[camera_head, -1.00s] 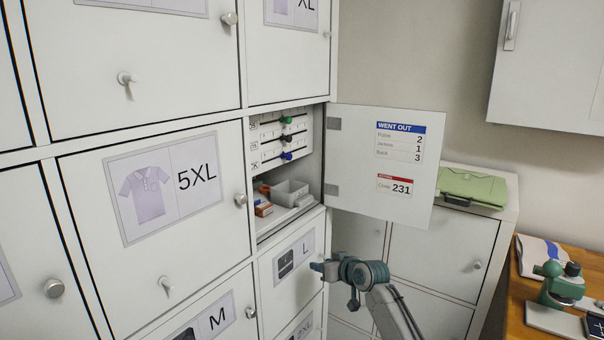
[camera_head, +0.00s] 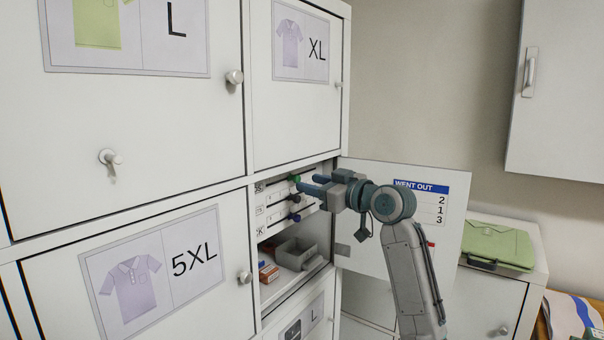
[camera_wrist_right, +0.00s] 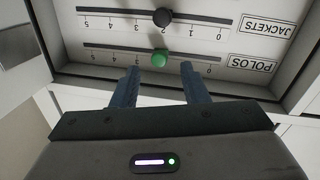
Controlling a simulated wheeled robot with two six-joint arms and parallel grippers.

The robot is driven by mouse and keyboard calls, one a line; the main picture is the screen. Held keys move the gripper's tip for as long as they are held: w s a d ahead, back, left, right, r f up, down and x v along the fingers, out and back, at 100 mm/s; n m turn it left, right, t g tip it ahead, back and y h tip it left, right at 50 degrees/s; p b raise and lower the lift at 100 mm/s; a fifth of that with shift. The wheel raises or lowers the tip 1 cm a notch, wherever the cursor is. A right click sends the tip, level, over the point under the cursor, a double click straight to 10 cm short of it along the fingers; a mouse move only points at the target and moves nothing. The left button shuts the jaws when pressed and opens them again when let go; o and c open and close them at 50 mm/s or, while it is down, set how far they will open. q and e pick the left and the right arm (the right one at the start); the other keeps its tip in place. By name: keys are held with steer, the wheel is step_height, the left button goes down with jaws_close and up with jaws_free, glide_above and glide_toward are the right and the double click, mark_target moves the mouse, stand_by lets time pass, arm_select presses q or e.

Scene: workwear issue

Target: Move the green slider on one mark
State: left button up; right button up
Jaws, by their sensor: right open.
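The green slider (camera_wrist_right: 160,59) is a round knob on the polos rail (camera_wrist_right: 110,47), in the right wrist view. It stands between the printed 3 and 0; the mark right at it is hard to read. In the head view the green knob (camera_head: 294,178) shows beside my fingertips. My right gripper (camera_wrist_right: 160,75) is open, its two fingers apart on either side of the knob's line. Whether the fingertips reach past the knob's front is unclear. My left gripper is in neither view.
A black knob (camera_wrist_right: 162,17) sits on the neighbouring jackets rail. A blue knob (camera_head: 295,217) is lower on the panel. Below are a grey bin (camera_head: 296,254) and orange boxes (camera_head: 268,272). The open door (camera_head: 452,262), with its "went out" notice, stands right, behind my arm.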

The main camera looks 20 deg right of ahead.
mark_target(294, 179)
steer(key=p+x, duration=0.1)
steer(key=x, duration=0.3)
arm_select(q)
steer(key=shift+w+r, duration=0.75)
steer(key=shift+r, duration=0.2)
arm_select(e)
steer(key=shift+w, duration=0.1)
jaws_close()
